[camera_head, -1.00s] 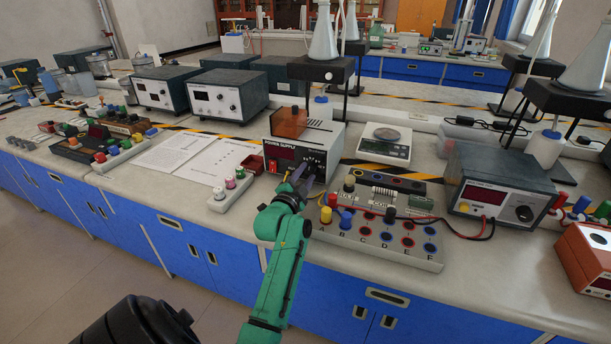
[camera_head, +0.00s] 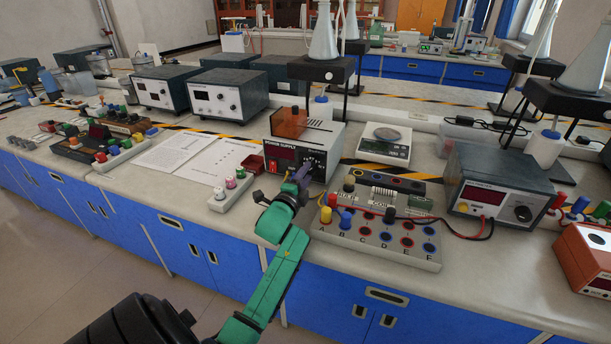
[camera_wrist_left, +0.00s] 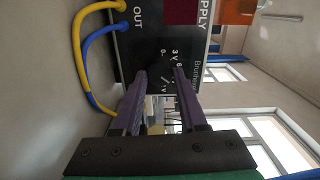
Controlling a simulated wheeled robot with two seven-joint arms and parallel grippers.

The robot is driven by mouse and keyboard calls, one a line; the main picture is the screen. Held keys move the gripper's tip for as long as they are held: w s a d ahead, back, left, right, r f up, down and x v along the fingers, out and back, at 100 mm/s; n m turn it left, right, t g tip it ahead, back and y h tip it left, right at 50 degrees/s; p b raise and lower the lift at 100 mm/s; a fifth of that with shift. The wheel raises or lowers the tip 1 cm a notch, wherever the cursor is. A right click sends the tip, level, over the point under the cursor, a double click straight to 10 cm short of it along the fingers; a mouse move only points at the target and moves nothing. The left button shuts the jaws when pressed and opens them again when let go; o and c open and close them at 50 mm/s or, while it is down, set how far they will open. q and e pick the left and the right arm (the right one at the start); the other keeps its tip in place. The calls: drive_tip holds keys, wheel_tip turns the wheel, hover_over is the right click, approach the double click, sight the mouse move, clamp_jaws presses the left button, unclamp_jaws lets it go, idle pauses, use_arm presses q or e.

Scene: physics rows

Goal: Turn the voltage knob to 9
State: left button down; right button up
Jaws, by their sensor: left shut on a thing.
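The power supply (camera_head: 283,153) stands on the bench, its dark front panel towards me with a red display. My left gripper (camera_head: 300,177) is at the right part of this panel. In the left wrist view, its purple fingers reach to the panel (camera_wrist_left: 140,46) and are shut around the black voltage knob (camera_wrist_left: 160,76). The knob is mostly hidden between the fingers. Dial marks 0, 3V and 6 show beyond the fingertips, but the knob's pointer cannot be made out. My right gripper is not in view.
A circuit board with colored terminals (camera_head: 375,236) stands close to the right of my left gripper. Yellow and blue cables (camera_wrist_left: 82,62) plug into the panel near the fingers.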

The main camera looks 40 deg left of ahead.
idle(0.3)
use_arm(q)
drive_tip(key=shift+c, duration=2.2)
unclamp_jaws()
drive_tip(key=v, duration=1.4)
drive_tip(key=shift+s+d+b, duration=0.2)
drive_tip(key=shift+s+b, duration=0.1)
drive_tip(key=shift+b, duration=0.1)
drive_tip(key=shift+f, duration=0.1)
